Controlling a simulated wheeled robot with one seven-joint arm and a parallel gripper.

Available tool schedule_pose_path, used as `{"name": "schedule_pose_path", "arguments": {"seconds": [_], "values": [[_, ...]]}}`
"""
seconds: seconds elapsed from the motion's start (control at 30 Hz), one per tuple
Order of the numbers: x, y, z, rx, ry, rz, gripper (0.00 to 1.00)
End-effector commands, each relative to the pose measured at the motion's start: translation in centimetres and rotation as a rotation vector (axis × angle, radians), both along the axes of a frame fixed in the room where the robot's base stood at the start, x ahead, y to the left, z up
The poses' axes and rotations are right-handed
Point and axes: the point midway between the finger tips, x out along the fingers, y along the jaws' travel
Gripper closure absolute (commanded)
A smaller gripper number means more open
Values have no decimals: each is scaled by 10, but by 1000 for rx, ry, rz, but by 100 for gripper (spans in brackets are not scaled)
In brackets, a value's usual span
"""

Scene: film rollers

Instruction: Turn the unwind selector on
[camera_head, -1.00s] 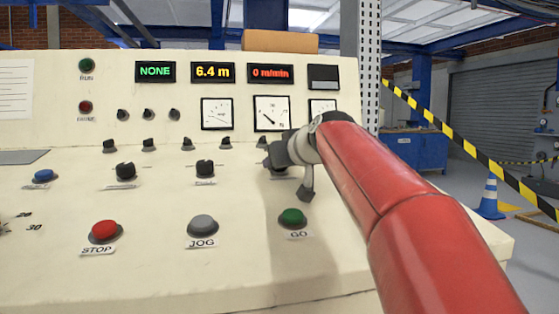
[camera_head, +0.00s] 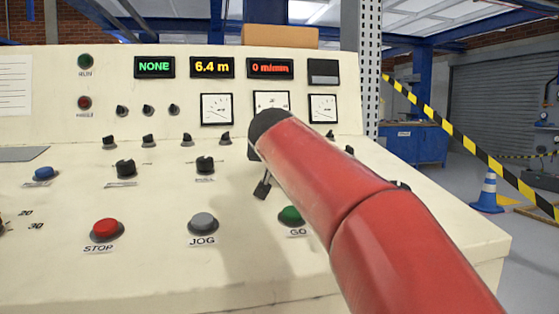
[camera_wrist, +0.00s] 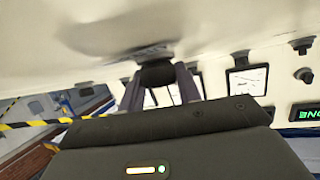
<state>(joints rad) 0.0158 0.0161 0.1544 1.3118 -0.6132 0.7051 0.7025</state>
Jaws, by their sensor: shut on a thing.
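The cream control panel (camera_head: 130,270) fills most of the head view. My gripper (camera_wrist: 158,82) is shut on a dark selector knob (camera_wrist: 155,73) in the wrist view, with one finger on each side of it. In the head view this knob is hidden behind my red arm; only a small dark part of my gripper (camera_head: 262,187) shows below the wrist. Two similar black selectors stand to the left, a left one (camera_head: 125,168) and a middle one (camera_head: 205,166). The label and pointer of the held knob cannot be read.
The red STOP (camera_head: 106,229), grey JOG (camera_head: 203,222) and green GO (camera_head: 291,214) buttons lie along the front, GO close under my arm. Small black knobs (camera_head: 187,140) and gauges (camera_head: 217,109) stand behind. The display (camera_head: 154,67) reads NONE.

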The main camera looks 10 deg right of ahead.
Motion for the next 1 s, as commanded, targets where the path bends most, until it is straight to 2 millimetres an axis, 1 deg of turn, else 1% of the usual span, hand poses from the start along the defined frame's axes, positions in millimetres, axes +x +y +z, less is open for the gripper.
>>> {"name": "schedule_pose_path", "arguments": {"seconds": [0.03,0.5,0.53,0.67,0.9,1.0], "values": [[0,1,-2,3,4,-4,89],[0,1,-2,6,7,-16,89],[0,1,-2,6,7,-16,62],[0,0,-2,6,6,-16,45],[0,0,-1,5,4,-15,45],[-3,1,0,5,3,-15,45]]}}
